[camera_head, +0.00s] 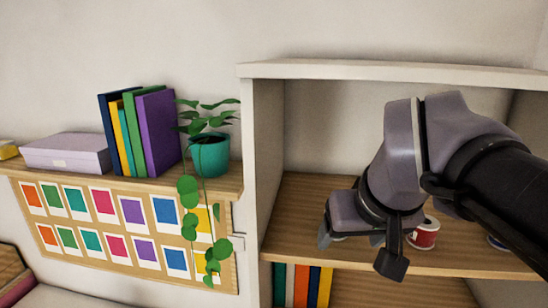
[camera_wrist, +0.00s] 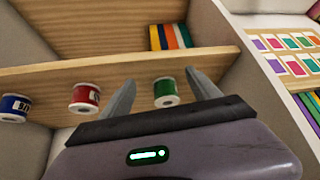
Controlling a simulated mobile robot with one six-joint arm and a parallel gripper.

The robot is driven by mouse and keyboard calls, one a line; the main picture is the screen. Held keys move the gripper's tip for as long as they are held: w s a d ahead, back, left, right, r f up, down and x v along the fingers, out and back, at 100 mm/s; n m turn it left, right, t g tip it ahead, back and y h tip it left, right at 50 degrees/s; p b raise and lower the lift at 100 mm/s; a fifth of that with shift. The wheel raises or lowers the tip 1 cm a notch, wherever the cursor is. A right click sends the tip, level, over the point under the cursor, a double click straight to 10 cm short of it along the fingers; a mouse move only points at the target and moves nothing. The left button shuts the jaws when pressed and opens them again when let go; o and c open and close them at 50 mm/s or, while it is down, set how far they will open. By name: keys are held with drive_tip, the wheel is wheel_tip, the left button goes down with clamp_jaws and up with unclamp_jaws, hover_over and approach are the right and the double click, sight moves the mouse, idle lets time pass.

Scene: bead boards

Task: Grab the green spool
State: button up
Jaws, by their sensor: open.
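The green spool (camera_wrist: 165,92) stands at the edge of a wooden shelf in the wrist view, in the gap between my two fingers. My gripper (camera_wrist: 160,78) is open, with one finger on each side of the spool; I cannot tell whether either finger touches it. In the head view my gripper (camera_head: 358,250) is over the shelf's front, and its wrist hides most or all of the green spool. A red spool (camera_head: 425,233) sits to the right of my gripper there, and also shows in the wrist view (camera_wrist: 84,98).
A blue spool (camera_wrist: 14,108) is beyond the red one, partly hidden in the head view (camera_head: 497,242). The wooden shelf (camera_head: 300,215) has a white upright at its left and a white top above. Books (camera_head: 302,286) stand below. A potted plant (camera_head: 209,155) is on the left ledge.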

sight(341, 249)
drive_tip(key=w, duration=0.3)
drive_tip(key=shift+w+f, duration=0.1)
drive_tip(key=shift+w, duration=0.3)
drive_tip(key=w+p, duration=0.2)
drive_tip(key=w, duration=0.2)
drive_tip(key=shift+b+x, duration=0.5)
drive_tip(key=shift+x, duration=0.25)
drive_tip(key=shift+w, duration=0.3)
drive_tip(key=shift+s+r, duration=0.25)
drive_tip(key=shift+s, duration=0.15)
drive_tip(key=shift+c, duration=0.9)
drive_tip(key=shift+s, duration=0.1)
drive_tip(key=c, duration=1.3)
